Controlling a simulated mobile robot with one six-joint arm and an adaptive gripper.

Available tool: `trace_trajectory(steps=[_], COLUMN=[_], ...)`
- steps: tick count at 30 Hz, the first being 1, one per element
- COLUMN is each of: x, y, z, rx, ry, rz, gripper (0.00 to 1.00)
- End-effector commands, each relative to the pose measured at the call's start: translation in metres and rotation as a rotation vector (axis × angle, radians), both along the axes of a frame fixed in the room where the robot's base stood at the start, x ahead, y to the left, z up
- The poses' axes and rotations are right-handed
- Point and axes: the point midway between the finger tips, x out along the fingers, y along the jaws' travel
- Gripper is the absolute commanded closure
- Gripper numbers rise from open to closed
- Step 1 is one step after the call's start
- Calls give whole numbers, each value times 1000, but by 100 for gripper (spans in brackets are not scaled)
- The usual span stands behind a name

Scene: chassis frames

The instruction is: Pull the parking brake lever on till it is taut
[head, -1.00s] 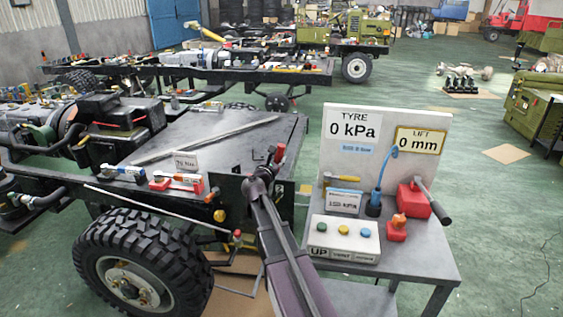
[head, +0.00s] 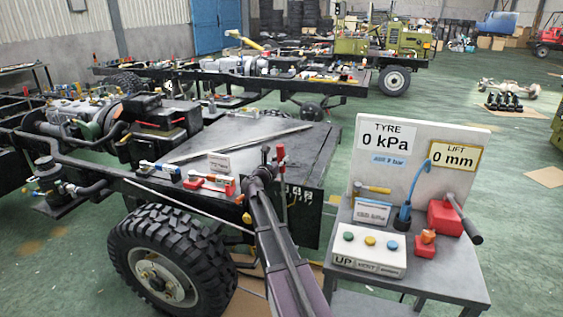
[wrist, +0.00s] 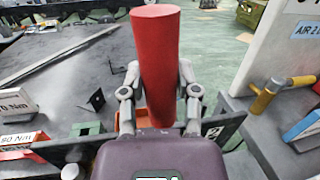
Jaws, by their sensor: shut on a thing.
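The parking brake lever has a red cylindrical grip (head: 280,153) and stands near upright at the edge of the chassis deck. In the wrist view the red grip (wrist: 157,55) rises between the two grey fingers, close in front of the palm. My gripper (wrist: 158,92) is shut on this grip, with one finger on each side. In the head view my gripper (head: 266,170) is at the lever's top, and my arm hides part of what lies below. The lever's lower end and its linkage cannot be made out clearly.
A bench (head: 440,278) stands right of the chassis, with a sign board (head: 410,185), a button box (head: 368,250) and a red block with a dark handle (head: 446,216). A black tyre (head: 165,262) is below the deck. A yellow-handled hammer (wrist: 268,92) lies right of the grip.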

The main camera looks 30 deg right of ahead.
Motion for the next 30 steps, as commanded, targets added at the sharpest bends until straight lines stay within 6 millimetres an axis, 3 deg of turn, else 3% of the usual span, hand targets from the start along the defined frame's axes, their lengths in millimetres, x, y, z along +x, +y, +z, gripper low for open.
trace_trajectory(steps=[8,9,12,30], x=[-2,-2,-3,-5], y=[-8,-10,-12,-14], z=[0,0,0,0], rx=[1,1,1,1], ry=[-1,-1,-1,-1], rz=[-7,-9,-12,-16], gripper=[100,53,24,24])
